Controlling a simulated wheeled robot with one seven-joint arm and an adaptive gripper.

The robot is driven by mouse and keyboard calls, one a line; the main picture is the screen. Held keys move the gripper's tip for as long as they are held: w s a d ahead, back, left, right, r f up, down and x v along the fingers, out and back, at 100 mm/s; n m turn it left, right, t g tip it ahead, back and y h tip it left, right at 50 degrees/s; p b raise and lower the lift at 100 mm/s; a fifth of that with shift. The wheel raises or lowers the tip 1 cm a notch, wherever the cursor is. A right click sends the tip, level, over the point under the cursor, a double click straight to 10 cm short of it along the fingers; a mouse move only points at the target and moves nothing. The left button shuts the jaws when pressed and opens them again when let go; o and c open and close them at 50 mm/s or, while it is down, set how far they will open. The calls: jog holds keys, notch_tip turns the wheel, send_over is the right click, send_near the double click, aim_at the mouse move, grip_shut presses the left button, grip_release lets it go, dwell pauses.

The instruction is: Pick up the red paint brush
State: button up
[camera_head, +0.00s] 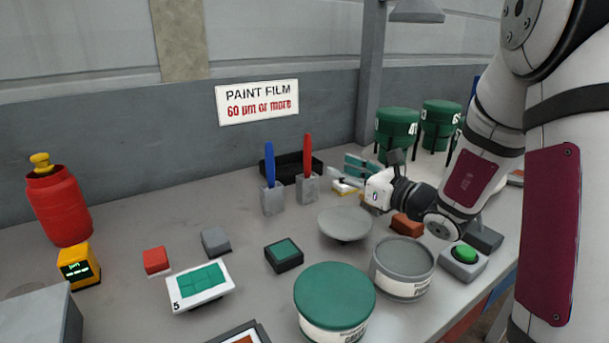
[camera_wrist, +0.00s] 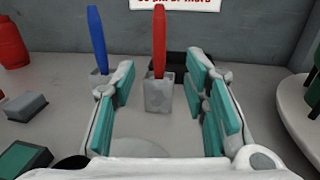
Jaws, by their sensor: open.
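The red paint brush (camera_head: 307,155) stands upright, its red handle up, in a grey block holder (camera_head: 307,188) towards the back of the table. In the wrist view the red brush (camera_wrist: 159,40) and its grey holder (camera_wrist: 159,93) appear between my fingers but farther away. My gripper (camera_head: 359,171) is at the right of the brush in the head view, open and empty, with teal finger pads. In the wrist view my gripper (camera_wrist: 162,105) has its two fingers wide apart. The brush's lower end is hidden in the holder.
A blue brush (camera_head: 270,165) stands in its own holder just left of the red one. A black tray (camera_head: 290,167) lies behind them. A grey round plate (camera_head: 344,224), a green-lidded can (camera_head: 334,297) and a grey can (camera_head: 402,267) stand nearer the front.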

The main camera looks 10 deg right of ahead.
aim_at(310, 155)
jog(key=b+x, duration=0.1)
jog(key=x, duration=1.1)
jog(key=shift+w+a+f, duration=0.1)
jog(key=shift+w+a, duration=0.1)
jog(key=shift+w, duration=0.15)
jog(key=shift+c, duration=0.6)
grip_shut()
